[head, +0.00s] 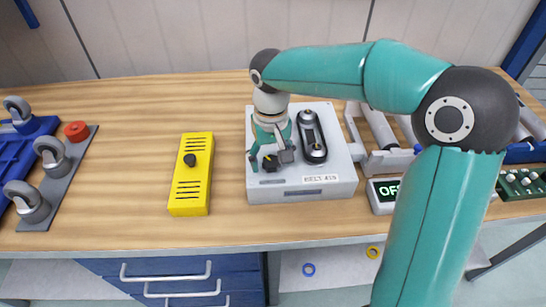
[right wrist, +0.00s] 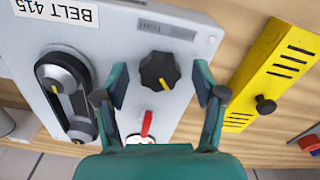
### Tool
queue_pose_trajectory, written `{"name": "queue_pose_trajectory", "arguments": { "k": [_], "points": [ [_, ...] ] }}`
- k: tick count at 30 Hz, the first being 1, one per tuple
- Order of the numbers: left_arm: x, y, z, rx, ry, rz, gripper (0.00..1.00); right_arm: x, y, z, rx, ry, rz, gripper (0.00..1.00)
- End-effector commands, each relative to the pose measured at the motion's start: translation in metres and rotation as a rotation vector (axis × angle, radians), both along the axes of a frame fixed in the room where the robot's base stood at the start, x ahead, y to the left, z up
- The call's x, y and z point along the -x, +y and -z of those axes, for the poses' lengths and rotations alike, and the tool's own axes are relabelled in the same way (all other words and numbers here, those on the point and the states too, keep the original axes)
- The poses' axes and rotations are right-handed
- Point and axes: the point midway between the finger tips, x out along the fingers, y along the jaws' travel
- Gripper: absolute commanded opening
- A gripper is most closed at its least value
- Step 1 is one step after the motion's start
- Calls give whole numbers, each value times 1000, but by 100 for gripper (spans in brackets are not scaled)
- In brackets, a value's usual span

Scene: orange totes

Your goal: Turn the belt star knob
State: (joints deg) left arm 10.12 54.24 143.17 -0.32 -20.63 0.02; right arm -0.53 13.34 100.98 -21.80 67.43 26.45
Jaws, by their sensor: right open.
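The black star knob (right wrist: 159,71) with a yellow pointer mark sits on the pale grey belt box (right wrist: 205,22). In the head view the belt box (head: 342,187) stands on the bench, and the knob is mostly hidden by my right gripper (head: 270,157). My right gripper (right wrist: 160,88) is open. In the right wrist view its two fingers lie to either side of the knob, with gaps between, and the knob is not gripped. The box also carries a black belt with two pulleys (right wrist: 67,92) and a red lever (right wrist: 147,123). My left gripper is out of view.
A yellow box (head: 190,190) with a black knob stands left of the belt box. A display box (head: 382,194) and rollers (head: 379,126) stand to the right. Casters (head: 33,202) on a grey plate are at far left. Bench between plate and yellow box is clear.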

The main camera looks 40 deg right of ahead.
Motion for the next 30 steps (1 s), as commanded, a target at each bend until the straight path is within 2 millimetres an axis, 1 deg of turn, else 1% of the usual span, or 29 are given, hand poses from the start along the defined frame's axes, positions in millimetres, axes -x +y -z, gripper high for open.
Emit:
{"name": "queue_pose_trajectory", "arguments": {
  "k": [5, 8, 11, 21, 25, 30],
  "points": [
    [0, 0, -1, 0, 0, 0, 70, 0, 0, -2, 1, -2, 0, 70],
    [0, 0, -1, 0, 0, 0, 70, -1, 0, -10, 1, -3, 0, 70],
    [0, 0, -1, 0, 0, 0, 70, -1, 0, -23, 0, -3, 0, 70],
    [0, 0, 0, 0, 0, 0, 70, 0, 0, -90, 0, -3, -1, 70],
    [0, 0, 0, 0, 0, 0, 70, 0, 0, -108, 1, -2, -1, 70],
    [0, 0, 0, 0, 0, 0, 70, 1, 0, -118, 0, -1, 0, 70]
  ]
}}
